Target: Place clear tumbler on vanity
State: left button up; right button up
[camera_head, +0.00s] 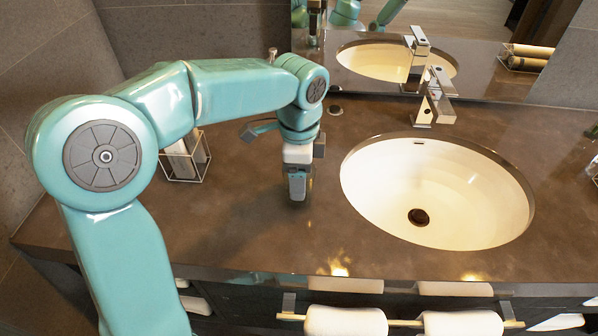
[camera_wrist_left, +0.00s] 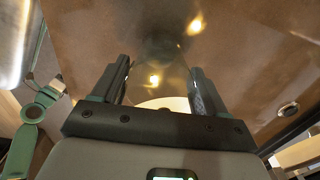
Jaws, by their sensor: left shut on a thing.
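My left gripper (camera_head: 298,198) points down over the brown stone vanity top (camera_head: 250,235), left of the sink. In the left wrist view its two dark fingers (camera_wrist_left: 160,72) stand apart and are shut on the clear tumbler (camera_wrist_left: 158,58). The tumbler shows only as a faint see-through shape between the fingers, with the counter visible through it. In the head view the tumbler can hardly be made out at the fingertips. I cannot tell whether its base touches the counter. My right gripper is not in view.
An oval white sink (camera_head: 440,190) with a chrome faucet (camera_head: 435,97) lies to the right. A wire-frame holder (camera_head: 186,157) stands at the left behind my arm. A mirror (camera_head: 480,60) rises at the back. Towels (camera_head: 345,320) hang below the front edge. Counter in front of the gripper is clear.

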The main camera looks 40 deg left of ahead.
pick_arm(q)
jog(key=shift+f, duration=0.15)
jog(key=o, duration=1.2)
jog(key=shift+c, duration=0.2)
notch_tip(320, 180, up, 12)
jog(key=p, duration=0.2)
jog(key=shift+r, duration=0.2)
